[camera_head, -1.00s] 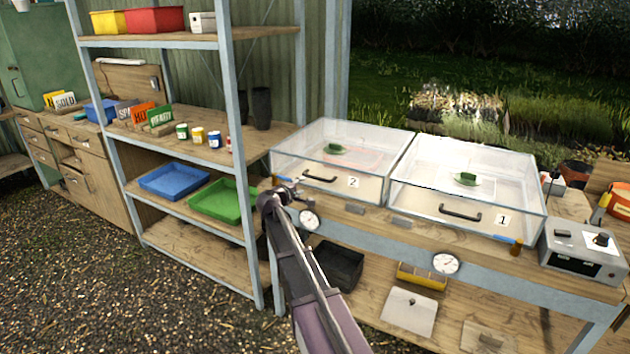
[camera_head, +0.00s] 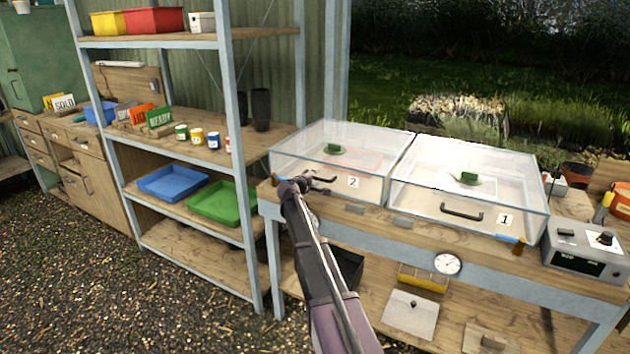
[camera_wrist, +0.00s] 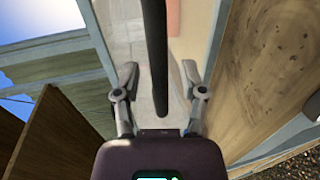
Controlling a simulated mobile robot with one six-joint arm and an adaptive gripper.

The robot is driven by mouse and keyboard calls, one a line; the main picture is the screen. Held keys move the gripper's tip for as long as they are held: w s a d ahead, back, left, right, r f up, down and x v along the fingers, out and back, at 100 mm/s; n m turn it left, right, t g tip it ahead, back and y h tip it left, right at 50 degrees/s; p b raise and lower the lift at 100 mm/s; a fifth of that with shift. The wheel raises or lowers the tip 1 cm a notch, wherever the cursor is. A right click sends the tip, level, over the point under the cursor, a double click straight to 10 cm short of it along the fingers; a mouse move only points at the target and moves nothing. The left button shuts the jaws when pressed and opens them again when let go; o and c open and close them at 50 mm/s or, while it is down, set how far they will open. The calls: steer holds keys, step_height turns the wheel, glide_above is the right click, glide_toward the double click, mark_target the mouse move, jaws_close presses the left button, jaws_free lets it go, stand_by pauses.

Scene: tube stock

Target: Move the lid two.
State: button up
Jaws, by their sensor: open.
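Lid two is the clear lid (camera_head: 298,160) of the left case, marked with a "2" label (camera_head: 353,182). It looks closed, with a dark bar handle (camera_head: 322,179) low on its front. My gripper (camera_head: 300,183) is at the left end of that handle in the head view and partly covers it. In the wrist view my gripper (camera_wrist: 160,92) is open, with one finger on each side of the dark handle (camera_wrist: 155,45). A gap shows between the handle and each finger. A green item (camera_head: 333,148) shows inside case two.
Case one with a clear lid (camera_head: 500,175) and handle (camera_head: 462,212) stands right beside it. A grey control box (camera_head: 585,250) sits at the bench's right end. A steel shelf with a green tray (camera_head: 222,203) and blue tray (camera_head: 172,183) stands to the left.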

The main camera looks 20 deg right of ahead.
jaws_close()
steer(key=shift+r, duration=0.15)
